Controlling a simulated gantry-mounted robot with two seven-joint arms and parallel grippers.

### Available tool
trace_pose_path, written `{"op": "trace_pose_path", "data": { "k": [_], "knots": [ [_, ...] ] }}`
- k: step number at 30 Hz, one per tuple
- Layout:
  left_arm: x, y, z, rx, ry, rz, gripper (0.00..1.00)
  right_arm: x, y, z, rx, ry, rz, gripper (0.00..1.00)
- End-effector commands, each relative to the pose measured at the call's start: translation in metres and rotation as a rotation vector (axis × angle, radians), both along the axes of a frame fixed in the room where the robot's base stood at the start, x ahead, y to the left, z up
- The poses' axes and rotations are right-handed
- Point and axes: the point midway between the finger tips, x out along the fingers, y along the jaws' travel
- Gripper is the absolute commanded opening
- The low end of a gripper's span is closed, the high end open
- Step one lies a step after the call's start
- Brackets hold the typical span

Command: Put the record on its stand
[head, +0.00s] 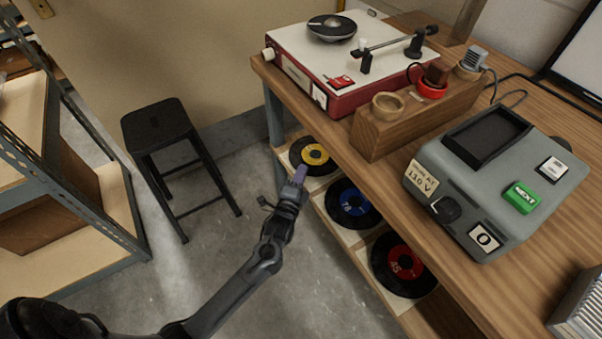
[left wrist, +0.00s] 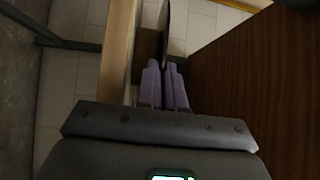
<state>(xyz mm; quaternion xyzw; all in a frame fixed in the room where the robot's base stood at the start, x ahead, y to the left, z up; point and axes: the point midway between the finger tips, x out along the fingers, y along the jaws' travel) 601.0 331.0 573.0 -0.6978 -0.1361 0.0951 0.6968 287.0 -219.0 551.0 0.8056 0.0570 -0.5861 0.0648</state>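A black record with a yellow label (head: 315,154) is at the far end of the low shelf under the worktop. The record with a blue label (head: 352,204) marked 78 and the one with a red label (head: 404,266) marked 45 are nearer on that shelf. My left gripper (head: 299,174) is at the near edge of the yellow-label record. In the left wrist view its purple fingers (left wrist: 166,84) are close together, with the thin dark disc (left wrist: 166,30) edge-on between their tips. No separate stand is clearly identifiable. My right gripper is not in view.
A red and white record player (head: 345,75) with a dark platter (head: 332,27) stands on the wooden worktop (head: 545,205). A wooden block (head: 385,135) and a grey device (head: 470,205) stand nearer. A black stool (head: 157,124) and metal shelving are left. Floor between is clear.

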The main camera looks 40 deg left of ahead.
Motion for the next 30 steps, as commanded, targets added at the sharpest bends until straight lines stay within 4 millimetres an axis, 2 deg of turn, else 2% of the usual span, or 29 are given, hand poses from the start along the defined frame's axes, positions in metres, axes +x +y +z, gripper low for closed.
{"op": "trace_pose_path", "data": {
  "k": [1, 4, 5, 17, 23, 30],
  "knots": [
    [0.000, 0.000, 0.001, 0.000, -0.001, 0.000, 0.15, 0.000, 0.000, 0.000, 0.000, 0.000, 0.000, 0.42],
    [0.000, 0.000, 0.001, 0.000, -0.001, 0.000, 0.31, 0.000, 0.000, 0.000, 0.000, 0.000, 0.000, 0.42],
    [0.000, 0.000, 0.001, 0.000, -0.001, 0.000, 0.32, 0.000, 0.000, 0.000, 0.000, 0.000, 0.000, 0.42],
    [-0.001, -0.001, 0.007, 0.001, -0.002, 0.000, 0.32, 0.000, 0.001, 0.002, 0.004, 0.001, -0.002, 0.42],
    [-0.027, -0.009, 0.006, 0.000, 0.002, 0.000, 0.32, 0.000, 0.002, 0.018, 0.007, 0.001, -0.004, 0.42],
    [-0.070, -0.024, 0.004, 0.000, 0.003, -0.001, 0.32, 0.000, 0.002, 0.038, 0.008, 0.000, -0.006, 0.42]
  ]
}}
